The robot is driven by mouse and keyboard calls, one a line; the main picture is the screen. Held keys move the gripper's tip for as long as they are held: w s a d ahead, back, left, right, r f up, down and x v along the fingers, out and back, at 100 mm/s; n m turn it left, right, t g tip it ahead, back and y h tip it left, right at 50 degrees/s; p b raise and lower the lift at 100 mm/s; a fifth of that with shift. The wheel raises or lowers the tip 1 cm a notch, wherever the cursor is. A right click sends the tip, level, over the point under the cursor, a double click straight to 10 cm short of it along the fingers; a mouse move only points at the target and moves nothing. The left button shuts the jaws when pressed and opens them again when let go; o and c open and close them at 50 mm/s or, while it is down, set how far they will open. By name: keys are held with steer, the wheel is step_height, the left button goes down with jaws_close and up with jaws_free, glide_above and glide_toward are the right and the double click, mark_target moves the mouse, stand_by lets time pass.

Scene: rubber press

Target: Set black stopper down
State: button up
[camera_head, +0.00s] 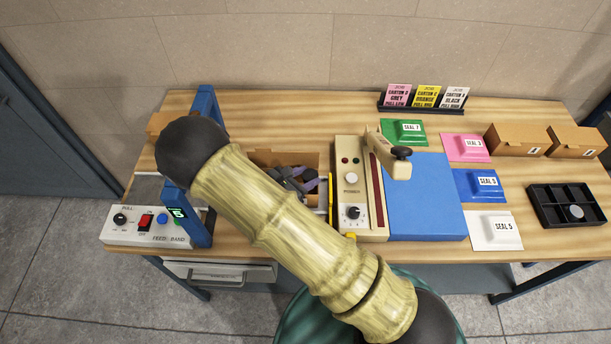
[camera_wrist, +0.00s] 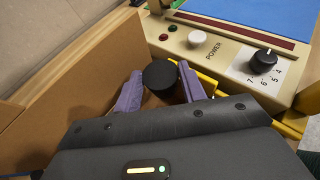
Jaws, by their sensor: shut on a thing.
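The black stopper (camera_wrist: 160,75) shows as a dark round disc in the wrist view, between the purple fingers of my gripper (camera_wrist: 161,84), which is shut on it. In the head view my gripper (camera_head: 297,180) is over or inside the open cardboard box (camera_head: 262,157), left of the cream press. The stopper cannot be made out there, as my arm covers much of the box. Brown cardboard shows below the stopper in the wrist view. Whether the stopper touches it, I cannot tell.
The cream control panel (camera_head: 351,210) and blue press pad (camera_head: 425,200) stand right of the box. Coloured seal pads, two small cartons (camera_head: 516,140) and a black compartment tray (camera_head: 541,209) with a grey round piece are farther right. A blue frame (camera_head: 205,105) stands left.

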steer(key=shift+f+b, duration=0.3)
steer(key=shift+f, duration=0.1)
steer(key=shift+f, duration=0.25)
steer(key=o, duration=0.7)
steer(key=shift+r+p, duration=0.55)
steer(key=shift+r, duration=0.3)
steer(key=b+v, duration=0.3)
steer(key=v, duration=0.9)
steer(key=shift+f+b, duration=0.2)
steer(key=shift+b, duration=0.1)
